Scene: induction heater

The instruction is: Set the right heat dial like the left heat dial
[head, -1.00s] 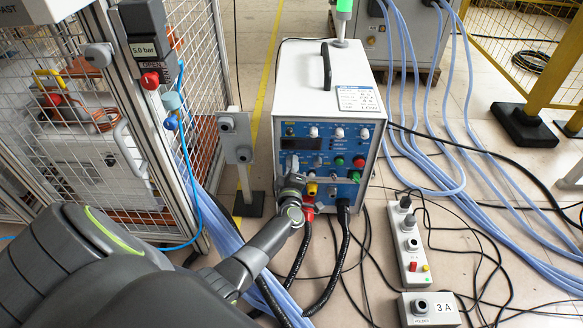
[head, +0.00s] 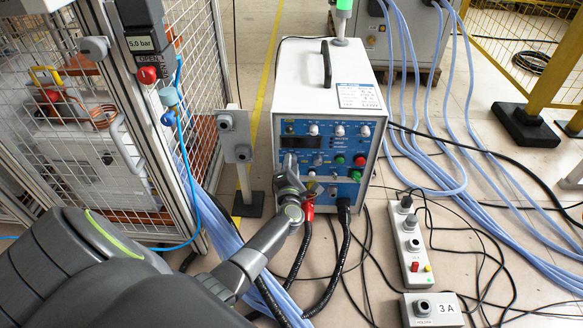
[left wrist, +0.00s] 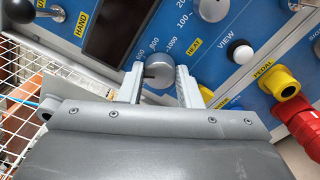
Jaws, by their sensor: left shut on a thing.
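The white heater box (head: 328,92) stands upright with its blue control panel (head: 347,158) towards me. In the left wrist view my left gripper (left wrist: 160,82) has one finger on each side of a round grey heat dial (left wrist: 158,70) and is shut on it. The marks 800 and 1000 show beside this dial. A second grey dial (left wrist: 212,9), cut by the top edge, has 100 and 200 beside it. I cannot read either setting. In the head view my left gripper (head: 289,163) is at the panel's left side and hides part of it. My right gripper is out of view.
A dark display (left wrist: 112,32), a white VIEW button (left wrist: 240,52) and a yellow plug (left wrist: 287,84) are close to the gripper. A grey post box (head: 235,137) and mesh cage (head: 205,140) stand left. Cables and a socket strip (head: 414,245) lie on the right floor.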

